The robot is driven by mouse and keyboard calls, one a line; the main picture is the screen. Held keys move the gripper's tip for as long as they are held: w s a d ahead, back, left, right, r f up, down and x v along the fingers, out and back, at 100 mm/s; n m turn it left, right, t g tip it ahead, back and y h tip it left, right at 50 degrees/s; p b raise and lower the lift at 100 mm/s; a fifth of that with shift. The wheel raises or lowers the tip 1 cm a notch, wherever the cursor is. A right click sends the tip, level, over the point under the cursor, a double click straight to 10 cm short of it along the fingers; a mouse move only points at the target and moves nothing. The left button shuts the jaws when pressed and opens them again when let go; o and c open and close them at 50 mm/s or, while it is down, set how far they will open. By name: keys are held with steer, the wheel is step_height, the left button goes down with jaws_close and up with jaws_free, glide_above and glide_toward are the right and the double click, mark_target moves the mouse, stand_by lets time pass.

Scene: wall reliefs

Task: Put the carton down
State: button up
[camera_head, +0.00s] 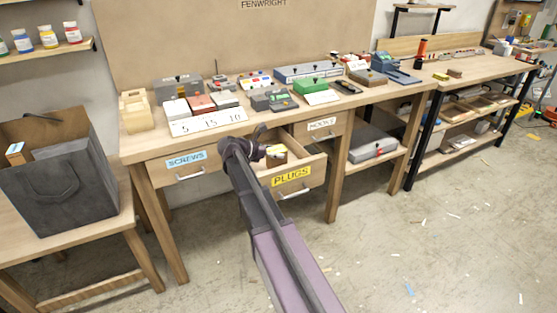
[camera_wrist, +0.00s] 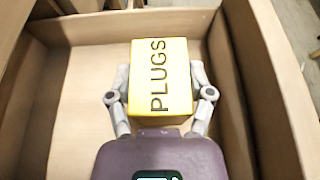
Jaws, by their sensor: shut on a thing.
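The carton (camera_wrist: 160,72) is a small box with a yellow top face lettered PLUGS. My gripper (camera_wrist: 160,88) is shut on it, one finger on each side, in the wrist view. The carton is over the bare floor of an open wooden drawer (camera_wrist: 70,95). I cannot tell whether its underside touches that floor. In the head view, the carton (camera_head: 276,153) shows beside my gripper (camera_head: 266,150), within the open drawer (camera_head: 310,177) that bears a yellow PLUGS label. My arm hides part of the drawer's left side.
The workbench (camera_head: 135,150) above the drawer holds several boxes and number tiles. A shut drawer labelled SCREWS (camera_head: 185,161) is to the left, and one labelled HOOKS (camera_head: 321,125) to the right. A dark bag (camera_head: 65,185) stands on a side table. The floor at right is mostly clear.

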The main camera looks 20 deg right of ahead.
steer(key=shift+f+b, duration=1.1)
steer(key=shift+f, duration=0.25)
steer(key=shift+f, duration=0.1)
steer(key=o, duration=1.3)
steer(key=shift+a+r, duration=0.2)
steer(key=shift+r, duration=0.1)
steer(key=shift+p+v, duration=2.35)
steer(key=shift+v, duration=3.4)
